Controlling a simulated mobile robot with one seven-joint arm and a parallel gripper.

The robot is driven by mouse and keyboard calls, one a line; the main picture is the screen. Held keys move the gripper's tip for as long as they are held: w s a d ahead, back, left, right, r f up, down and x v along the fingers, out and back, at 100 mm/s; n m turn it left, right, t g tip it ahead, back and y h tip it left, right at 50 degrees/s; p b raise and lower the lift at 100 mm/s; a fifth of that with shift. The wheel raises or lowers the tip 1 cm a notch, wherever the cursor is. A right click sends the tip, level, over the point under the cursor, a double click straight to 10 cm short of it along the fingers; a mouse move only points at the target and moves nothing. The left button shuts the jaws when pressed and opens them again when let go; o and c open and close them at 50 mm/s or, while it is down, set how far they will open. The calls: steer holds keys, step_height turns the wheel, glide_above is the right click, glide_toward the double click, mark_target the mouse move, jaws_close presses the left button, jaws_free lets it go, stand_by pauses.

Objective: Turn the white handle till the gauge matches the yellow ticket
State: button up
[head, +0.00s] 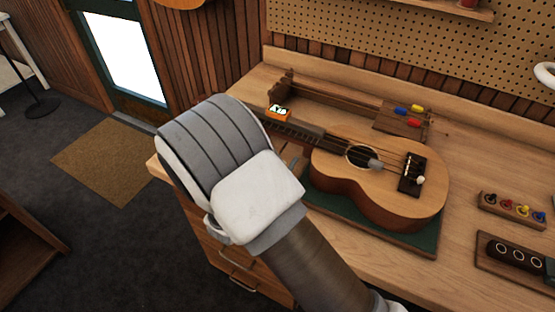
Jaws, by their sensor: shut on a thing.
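A ukulele (400,205) lies on a green mat (420,238) on the workbench, its neck pointing up and left. A small orange device with a lit, dark-framed display (278,112) sits by the headstock end; it looks like the gauge, but its reading is too small to tell. My arm covers the area below and left of it. My gripper is hidden behind my grey and white arm. I cannot make out the white handle or the yellow ticket. A small white knob (421,180) shows by the bridge.
A rack with coloured pegs (512,209) and a dark block with round holes (510,255) stand at the right. A pegboard (400,40) rises behind the bench.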

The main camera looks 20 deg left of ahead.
steer(key=m+b, duration=0.3)
steer(key=b, duration=0.1)
steer(key=shift+f+m+b, duration=0.3)
steer(key=shift+m+b, duration=0.1)
steer(key=shift+r+m+b, duration=0.15)
steer(key=shift+m+b, duration=0.75)
steer(key=shift+b, duration=0.2)
steer(key=shift+r, duration=0.1)
steer(key=shift+s, duration=0.1)
steer(key=o, duration=1)
steer(key=s+a, duration=0.1)
steer(key=s, duration=1.6)
steer(key=shift+s+a, duration=0.2)
steer(key=shift+a, duration=0.1)
